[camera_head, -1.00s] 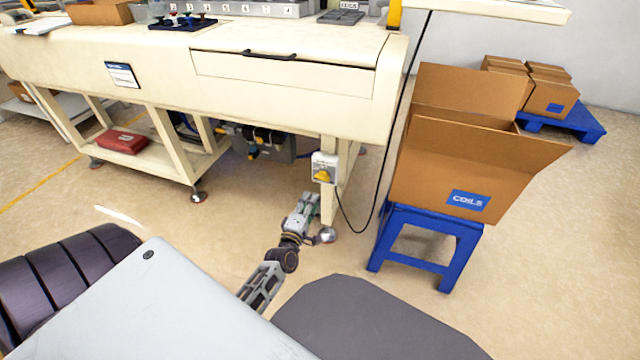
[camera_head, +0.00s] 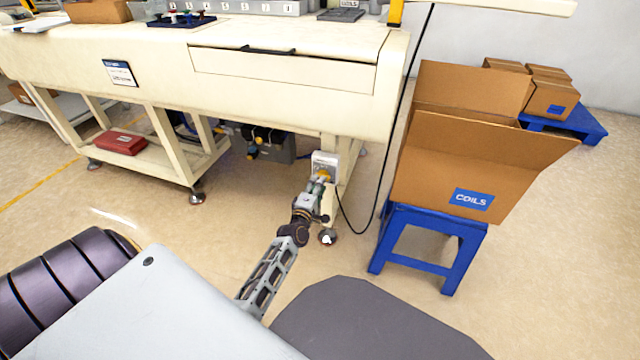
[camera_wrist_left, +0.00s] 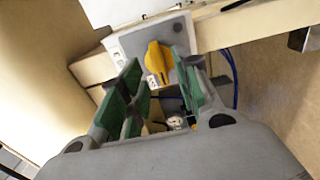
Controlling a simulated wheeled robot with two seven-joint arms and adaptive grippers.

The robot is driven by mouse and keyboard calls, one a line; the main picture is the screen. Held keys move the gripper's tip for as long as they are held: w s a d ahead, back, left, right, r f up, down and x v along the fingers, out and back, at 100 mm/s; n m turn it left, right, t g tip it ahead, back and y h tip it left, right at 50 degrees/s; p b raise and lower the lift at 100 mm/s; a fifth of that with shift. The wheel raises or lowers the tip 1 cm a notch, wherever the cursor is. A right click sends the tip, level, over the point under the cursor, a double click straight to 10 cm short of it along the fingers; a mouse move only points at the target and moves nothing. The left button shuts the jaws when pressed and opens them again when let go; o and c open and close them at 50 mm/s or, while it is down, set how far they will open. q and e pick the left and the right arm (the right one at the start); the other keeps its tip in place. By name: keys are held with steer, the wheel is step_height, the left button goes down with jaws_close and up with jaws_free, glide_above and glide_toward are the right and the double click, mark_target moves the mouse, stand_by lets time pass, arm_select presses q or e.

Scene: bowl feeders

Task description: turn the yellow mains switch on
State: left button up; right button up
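The yellow mains switch (camera_wrist_left: 157,60) is a knob on a pale box (camera_wrist_left: 128,44) in the left wrist view. In the head view the switch box (camera_head: 324,160) is on the leg of the cream workbench, and my gripper covers much of the knob. My left gripper (camera_head: 322,180) is right in front of the switch. In the left wrist view its green-padded fingers (camera_wrist_left: 160,85) are apart, with the knob beyond and between their tips. I cannot tell whether they touch it. My right gripper is not in view.
The cream workbench (camera_head: 280,80) overhangs the switch. A black cable (camera_head: 378,180) hangs just right of it. A blue stool (camera_head: 428,222) with an open carton (camera_head: 440,165) stands further right. The floor in front of the bench is clear.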

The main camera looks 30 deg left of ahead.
arm_select(q)
steer(key=shift+b+x, duration=0.4)
steer(key=shift+x, duration=0.85)
jaws_close()
